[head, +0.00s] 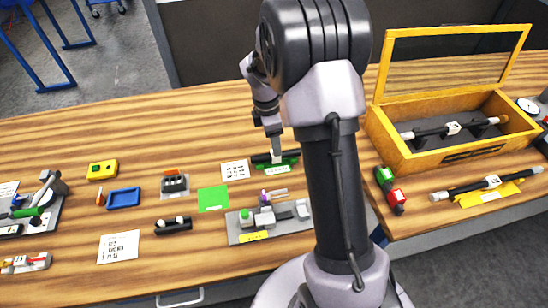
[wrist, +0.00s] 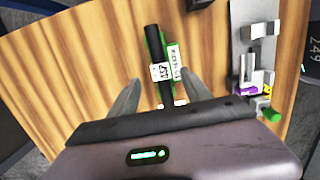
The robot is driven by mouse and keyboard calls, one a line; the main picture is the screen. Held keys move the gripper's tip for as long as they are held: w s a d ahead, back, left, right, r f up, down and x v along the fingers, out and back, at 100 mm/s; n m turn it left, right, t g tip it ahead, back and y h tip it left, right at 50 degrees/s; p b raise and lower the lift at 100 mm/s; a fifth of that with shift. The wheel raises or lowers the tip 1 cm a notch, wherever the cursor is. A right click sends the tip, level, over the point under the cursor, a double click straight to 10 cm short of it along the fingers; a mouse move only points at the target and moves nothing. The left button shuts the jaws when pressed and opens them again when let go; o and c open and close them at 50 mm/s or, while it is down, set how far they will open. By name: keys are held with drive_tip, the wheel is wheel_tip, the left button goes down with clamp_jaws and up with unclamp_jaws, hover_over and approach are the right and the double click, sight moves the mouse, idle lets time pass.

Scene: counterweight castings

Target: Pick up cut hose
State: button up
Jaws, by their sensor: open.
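A black hose (wrist: 153,42) with a white printed tag (wrist: 160,72) lies on the wooden table, alongside a green-edged label strip (wrist: 174,62). In the head view the hose (head: 261,158) shows beside my arm, with the green strip (head: 285,166) in front of it. My gripper (wrist: 160,78) is open, with one finger on each side of the hose near its tag. In the head view my gripper (head: 274,146) is over the hose's middle. I cannot tell whether the fingers touch it. The hose's near end is partly hidden by the gripper body.
A grey tray of fittings (head: 237,230) lies close to the hose. A green square (head: 213,198) and white card (head: 235,170) lie left of it. An open yellow box (head: 440,162) holds another dark rod; a tagged rod (head: 468,190) lies before it.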

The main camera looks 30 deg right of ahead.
wheel_tip(320, 180, down, 6)
drive_tip(key=shift+s+d+f+b, duration=0.1)
drive_tip(key=shift+d+b, duration=0.05)
drive_tip(key=shift+b, duration=1.1)
drive_tip(key=shift+r, duration=0.2)
clamp_jaws()
